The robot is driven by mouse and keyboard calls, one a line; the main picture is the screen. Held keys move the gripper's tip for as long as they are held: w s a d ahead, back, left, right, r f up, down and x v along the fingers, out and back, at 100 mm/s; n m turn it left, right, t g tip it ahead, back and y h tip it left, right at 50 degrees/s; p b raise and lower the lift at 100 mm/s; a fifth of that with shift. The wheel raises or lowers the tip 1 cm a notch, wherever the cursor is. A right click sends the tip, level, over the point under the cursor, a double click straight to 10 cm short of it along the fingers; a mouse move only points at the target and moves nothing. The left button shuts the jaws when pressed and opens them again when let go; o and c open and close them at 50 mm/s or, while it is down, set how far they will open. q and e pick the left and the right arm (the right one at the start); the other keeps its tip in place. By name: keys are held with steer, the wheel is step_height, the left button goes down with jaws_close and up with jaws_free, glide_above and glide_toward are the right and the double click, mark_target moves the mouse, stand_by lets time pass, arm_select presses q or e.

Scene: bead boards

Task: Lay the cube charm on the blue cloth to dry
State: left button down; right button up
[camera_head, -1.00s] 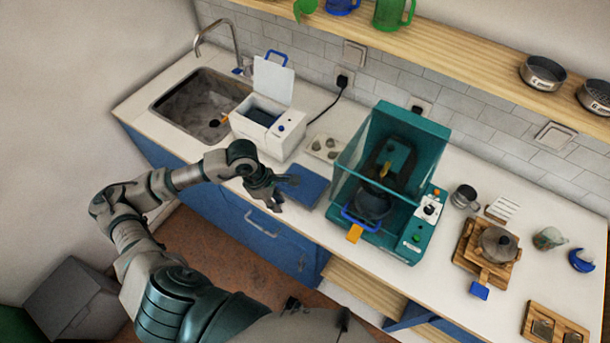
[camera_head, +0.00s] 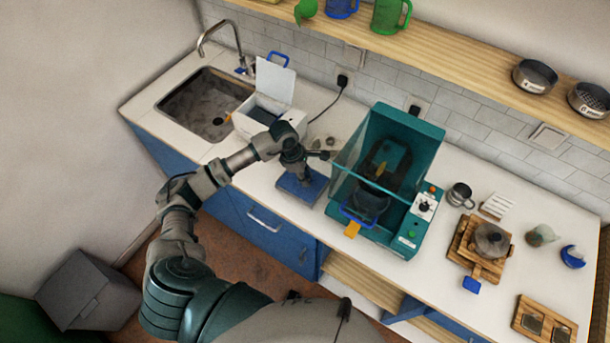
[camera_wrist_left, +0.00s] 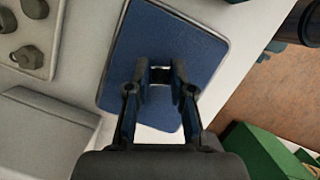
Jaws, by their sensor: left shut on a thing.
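The blue cloth (camera_head: 296,194) lies flat on the white counter between the white box and the teal machine. It fills the middle of the left wrist view (camera_wrist_left: 205,60). My left gripper (camera_head: 300,178) is over the cloth, pointing down. In the left wrist view its fingertips (camera_wrist_left: 160,72) are closed on a small dark grey piece, the cube charm (camera_wrist_left: 160,76), seen against the blue. The charm is mostly hidden by the fingers, and I cannot tell whether it touches the cloth. My right gripper is not in view.
A white box with a raised lid (camera_head: 274,82) stands behind left, near the sink (camera_head: 205,105). A pale tray with grey pieces (camera_wrist_left: 30,35) lies behind the cloth. The teal machine (camera_head: 400,190) stands close on the right. The counter's front edge is near.

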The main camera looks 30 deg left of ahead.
arm_select(q)
steer(key=shift+a, duration=0.1)
steer(key=shift+a+f, duration=0.15)
steer(key=shift+a, duration=0.1)
steer(key=c, duration=1.4)
jaws_free()
steer(key=shift+a+f, duration=0.1)
steer(key=shift+a, duration=0.25)
steer(key=o, duration=0.4)
steer(key=shift+s+a+f, duration=0.1)
steer(key=shift+a, duration=0.45)
steer(key=shift+d, duration=0.8)
steer(key=shift+r, duration=0.35)
steer(key=shift+a+b+v, duration=0.2)
steer(key=shift+b+v, duration=0.25)
steer(key=shift+v, duration=2.55)
steer(key=shift+a+b+v, duration=0.2)
steer(key=shift+b+v, duration=0.2)
steer(key=shift+v, duration=2.55)
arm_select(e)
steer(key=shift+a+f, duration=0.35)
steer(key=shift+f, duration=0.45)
